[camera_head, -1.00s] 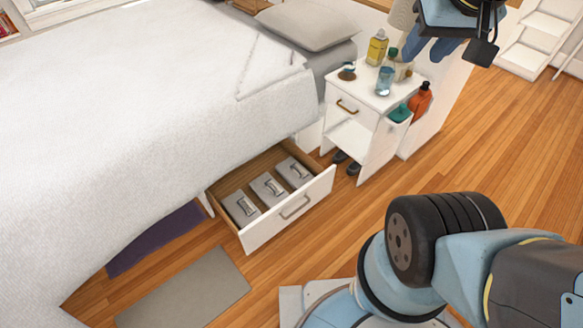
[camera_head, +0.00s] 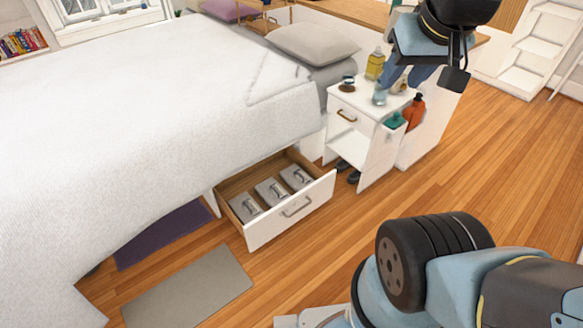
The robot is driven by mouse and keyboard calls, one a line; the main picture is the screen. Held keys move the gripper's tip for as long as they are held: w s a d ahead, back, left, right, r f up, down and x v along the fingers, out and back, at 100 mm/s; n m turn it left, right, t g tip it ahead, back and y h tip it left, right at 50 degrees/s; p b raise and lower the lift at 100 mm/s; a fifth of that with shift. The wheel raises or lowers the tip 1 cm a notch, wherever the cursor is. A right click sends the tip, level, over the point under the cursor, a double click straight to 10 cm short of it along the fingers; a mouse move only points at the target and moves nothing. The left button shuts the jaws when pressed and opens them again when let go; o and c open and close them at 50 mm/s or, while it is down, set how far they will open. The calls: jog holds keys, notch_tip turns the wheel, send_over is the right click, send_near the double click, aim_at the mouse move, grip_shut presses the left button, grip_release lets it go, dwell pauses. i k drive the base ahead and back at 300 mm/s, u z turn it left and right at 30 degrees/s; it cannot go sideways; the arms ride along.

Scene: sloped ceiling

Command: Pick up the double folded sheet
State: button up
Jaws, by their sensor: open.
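Three grey, flat bundles lie in a row in the open white drawer (camera_head: 277,225) under the bed: a left one (camera_head: 244,207), a middle one (camera_head: 271,191) and a right one (camera_head: 296,177). Each has a pale band or label on top. They look like folded cloth, but which is the double folded sheet I cannot tell. My gripper (camera_head: 405,82) is at the upper right, in front of the nightstand's top and well away from the drawer.
The bed (camera_head: 130,110) with a white cover fills the left. The white nightstand (camera_head: 352,135) holds a yellow bottle (camera_head: 375,64) and a blue glass (camera_head: 380,95); an orange bottle (camera_head: 415,110) hangs at its side. A grey mat (camera_head: 188,290) lies before the drawer. Wooden floor is clear at right.

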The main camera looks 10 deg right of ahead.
aim_at(271, 191)
jog(key=u, duration=0.05)
jog(key=i, duration=1)
